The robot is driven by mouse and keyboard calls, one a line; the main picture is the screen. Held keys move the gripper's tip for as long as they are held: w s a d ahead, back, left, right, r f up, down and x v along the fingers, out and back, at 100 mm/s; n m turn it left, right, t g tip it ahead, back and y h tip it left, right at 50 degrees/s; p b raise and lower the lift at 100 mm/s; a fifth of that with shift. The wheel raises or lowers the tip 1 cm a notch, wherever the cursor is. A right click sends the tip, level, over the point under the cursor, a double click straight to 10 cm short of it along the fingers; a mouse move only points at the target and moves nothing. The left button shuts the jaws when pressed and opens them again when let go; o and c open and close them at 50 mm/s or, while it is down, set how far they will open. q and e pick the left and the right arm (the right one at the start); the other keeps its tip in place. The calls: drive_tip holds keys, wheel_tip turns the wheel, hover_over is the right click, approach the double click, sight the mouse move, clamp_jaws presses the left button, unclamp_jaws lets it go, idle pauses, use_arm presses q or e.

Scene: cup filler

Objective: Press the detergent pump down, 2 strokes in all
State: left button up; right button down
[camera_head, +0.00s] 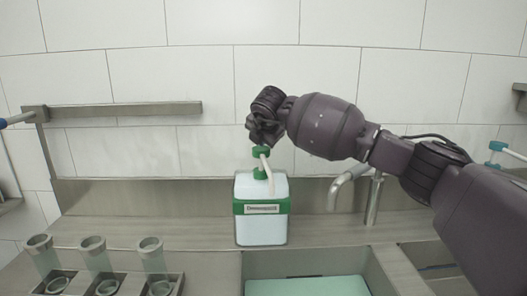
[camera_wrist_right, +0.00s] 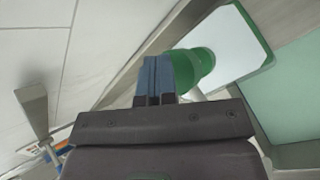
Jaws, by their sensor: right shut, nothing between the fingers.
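The detergent dispenser (camera_head: 262,226) is a white jug with a green band and label, standing upright on the steel ledge behind the sink. Its green pump head (camera_head: 260,152) with a pale spout is on top. My right gripper (camera_head: 262,141) is shut and empty, pointing down just over the pump head; whether it touches is not clear. In the right wrist view the closed blue-grey fingers (camera_wrist_right: 153,78) lie beside and partly over the green pump (camera_wrist_right: 196,66), with the white jug (camera_wrist_right: 232,48) beyond. My left gripper is not in view.
A sink with a pale green board (camera_head: 308,287) lies in front of the jug. A steel faucet (camera_head: 372,195) stands to its right. Several clear cups (camera_head: 97,252) sit in a holder at the left. A steel wall shelf (camera_head: 120,109) is at the upper left.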

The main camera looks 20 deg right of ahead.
drive_tip(key=shift+r, duration=0.35)
drive_tip(key=shift+r+p, duration=1.05)
drive_tip(key=shift+r, duration=1.65)
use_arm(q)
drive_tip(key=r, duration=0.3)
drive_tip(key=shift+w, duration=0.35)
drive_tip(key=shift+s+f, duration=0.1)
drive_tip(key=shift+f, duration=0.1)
use_arm(e)
drive_tip(key=shift+f, duration=0.1)
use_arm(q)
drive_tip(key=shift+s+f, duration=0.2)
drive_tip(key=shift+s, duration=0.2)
